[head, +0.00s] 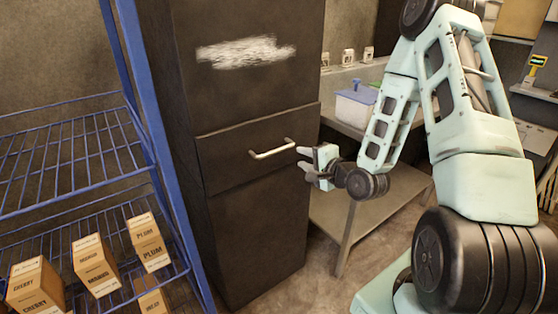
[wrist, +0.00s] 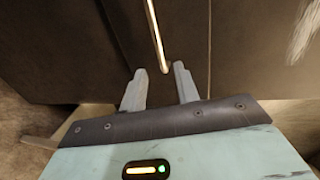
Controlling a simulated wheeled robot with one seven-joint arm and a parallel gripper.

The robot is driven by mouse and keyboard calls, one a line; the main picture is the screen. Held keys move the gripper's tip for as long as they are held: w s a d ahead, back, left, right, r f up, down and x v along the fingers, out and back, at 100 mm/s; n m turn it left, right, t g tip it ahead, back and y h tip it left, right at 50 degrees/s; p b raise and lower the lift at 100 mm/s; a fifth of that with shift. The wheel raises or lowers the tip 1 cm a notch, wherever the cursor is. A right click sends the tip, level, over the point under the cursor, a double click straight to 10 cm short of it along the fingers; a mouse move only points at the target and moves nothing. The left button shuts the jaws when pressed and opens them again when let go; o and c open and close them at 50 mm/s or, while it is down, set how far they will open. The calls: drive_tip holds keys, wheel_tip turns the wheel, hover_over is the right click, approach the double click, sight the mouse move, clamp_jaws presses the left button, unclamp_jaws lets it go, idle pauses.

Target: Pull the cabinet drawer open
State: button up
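The dark cabinet (head: 262,240) stands in the middle of the head view. Its drawer (head: 225,160) looks closed, its front about flush with the panels around it. A pale bar handle (head: 271,150) runs across the drawer front, and it also shows in the wrist view (wrist: 154,32). My gripper (head: 303,160) is just right of the handle's right end. In the wrist view my gripper (wrist: 160,78) is open, with its two fingers apart and the handle's end just ahead of the gap. Nothing is between the fingers.
A blue wire rack (head: 155,130) with several labelled boxes (head: 95,265) stands close to the cabinet's left. A table (head: 375,205) carrying a lidded plastic container (head: 355,108) stands to the right. Some floor is bare in front of the cabinet.

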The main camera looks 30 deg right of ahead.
sight(280, 150)
drive_tip(key=shift+w+a+f+b, duration=0.15)
drive_tip(key=shift+w+f+b, duration=0.25)
drive_tip(key=shift+b, duration=1.8)
drive_tip(key=b+x, duration=0.2)
drive_tip(key=x, duration=0.3)
drive_tip(key=b+x, duration=0.3)
drive_tip(key=x, duration=0.3)
drive_tip(key=shift+w+r, duration=0.2)
clamp_jaws()
